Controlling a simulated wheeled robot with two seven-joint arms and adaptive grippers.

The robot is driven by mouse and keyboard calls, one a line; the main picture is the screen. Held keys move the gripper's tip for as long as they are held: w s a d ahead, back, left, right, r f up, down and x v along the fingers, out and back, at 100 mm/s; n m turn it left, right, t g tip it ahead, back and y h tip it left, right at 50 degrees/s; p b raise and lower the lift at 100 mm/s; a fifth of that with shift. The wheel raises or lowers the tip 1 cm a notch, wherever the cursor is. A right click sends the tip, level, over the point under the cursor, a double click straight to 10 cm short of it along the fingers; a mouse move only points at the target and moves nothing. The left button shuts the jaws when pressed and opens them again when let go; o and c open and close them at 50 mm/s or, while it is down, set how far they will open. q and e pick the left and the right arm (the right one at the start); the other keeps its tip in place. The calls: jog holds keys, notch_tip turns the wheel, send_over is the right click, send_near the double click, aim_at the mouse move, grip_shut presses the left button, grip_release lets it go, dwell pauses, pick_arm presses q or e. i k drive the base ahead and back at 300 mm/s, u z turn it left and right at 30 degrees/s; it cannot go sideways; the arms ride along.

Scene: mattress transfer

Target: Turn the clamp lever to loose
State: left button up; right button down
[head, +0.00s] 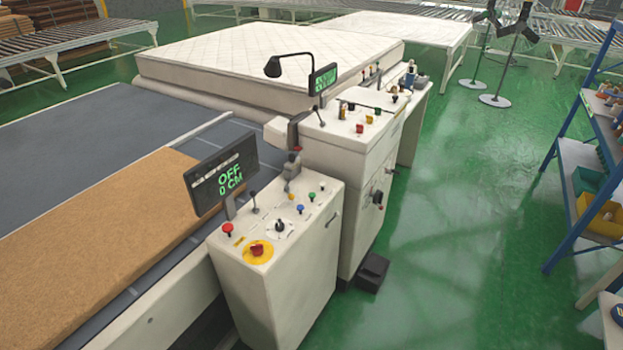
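Two white consoles stand beside the conveyor. The near console (285,280) has a small black-knobbed lever (254,197), a black rotary knob (280,227), coloured buttons and a red stop button (257,249) on a yellow ring. Its dark display (222,175) reads "OFF 0 CM". The far console (350,165) has another black-knobbed lever (317,108) and a second display (323,79), too small to read surely. I cannot tell which lever is the clamp lever, and no label for loose is legible. Neither of my grippers is in view.
A brown slab (90,240) lies on the conveyor at left. A white mattress (270,55) lies behind the consoles. A black pedal box (372,272) sits on the floor. A blue shelf rack (585,150) stands at right. Green floor (450,230) between is clear.

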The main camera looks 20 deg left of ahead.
aim_at(291, 197)
jog(key=u, duration=0.25)
jog(key=i, duration=0.85)
jog(key=u, duration=0.95)
jog(key=i, duration=0.55)
jog(key=u, duration=0.4)
